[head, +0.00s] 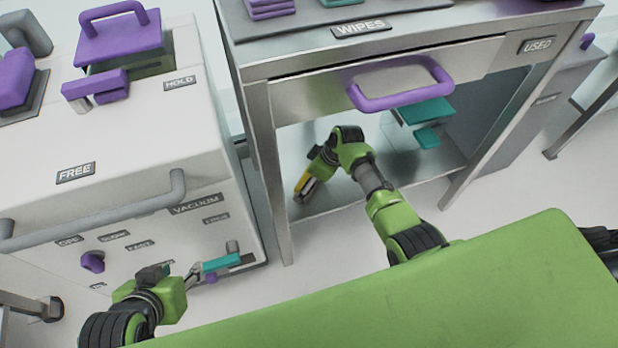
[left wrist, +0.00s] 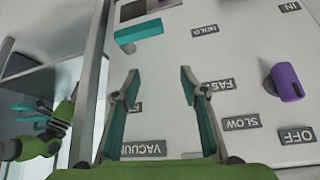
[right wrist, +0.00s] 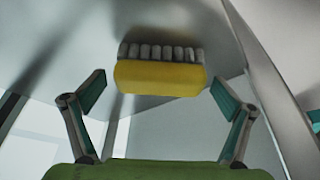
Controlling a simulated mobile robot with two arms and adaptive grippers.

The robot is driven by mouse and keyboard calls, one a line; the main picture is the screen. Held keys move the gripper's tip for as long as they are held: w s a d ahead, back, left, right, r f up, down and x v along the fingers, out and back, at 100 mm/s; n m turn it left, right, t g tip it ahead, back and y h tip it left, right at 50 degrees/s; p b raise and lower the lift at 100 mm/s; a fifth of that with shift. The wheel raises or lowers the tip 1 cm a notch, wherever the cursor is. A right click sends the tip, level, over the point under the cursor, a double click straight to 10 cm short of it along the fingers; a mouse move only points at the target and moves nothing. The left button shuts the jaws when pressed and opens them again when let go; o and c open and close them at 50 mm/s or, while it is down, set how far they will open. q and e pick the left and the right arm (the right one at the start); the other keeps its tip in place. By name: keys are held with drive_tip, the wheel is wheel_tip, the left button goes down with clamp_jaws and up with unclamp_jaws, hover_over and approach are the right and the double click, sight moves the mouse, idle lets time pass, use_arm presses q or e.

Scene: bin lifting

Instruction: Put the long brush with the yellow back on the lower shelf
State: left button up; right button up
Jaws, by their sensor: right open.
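The brush with the yellow back (right wrist: 160,78) shows in the right wrist view, with a row of pale bristles along its far side. It is between and just beyond the open fingers of my right gripper (right wrist: 158,88), with gaps on both sides. In the head view, a yellow part of the brush (head: 301,182) shows beside the right gripper, above the left part of the lower shelf (head: 325,207). I cannot tell whether the brush touches the shelf. My left gripper (head: 207,270) is open and empty in front of the white machine's panel.
The cart's drawer with a purple handle (head: 400,83) is above my right arm. Teal pieces (head: 428,114) show under it on the right. The cart's front left leg (head: 270,190) stands close to the right gripper. The white machine (head: 110,150) stands left.

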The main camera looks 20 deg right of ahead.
drive_tip(key=p+v, duration=0.2)
drive_tip(key=v, duration=0.2)
drive_tip(key=shift+w+a, duration=0.1)
use_arm(q)
drive_tip(key=s+a+g+p, duration=0.1)
drive_tip(key=s+a+g, duration=0.15)
drive_tip(key=s, duration=0.45)
use_arm(e)
drive_tip(key=p+v, duration=0.2)
drive_tip(key=v, duration=0.6)
use_arm(q)
wheel_tip(320, 180, down, 7)
drive_tip(key=w+g, duration=0.1)
drive_tip(key=shift+d+r+y, duration=0.2)
drive_tip(key=shift+d+y, duration=0.15)
drive_tip(key=shift+y, duration=0.05)
use_arm(e)
drive_tip(key=s+f+m+h, duration=0.1)
drive_tip(key=s+m+h, duration=0.2)
drive_tip(key=s, duration=2.3)
drive_tip(key=m, duration=0.4)
drive_tip(key=shift+s, duration=0.3)
use_arm(q)
drive_tip(key=shift+w, duration=0.1)
use_arm(e)
drive_tip(key=shift+f, duration=0.1)
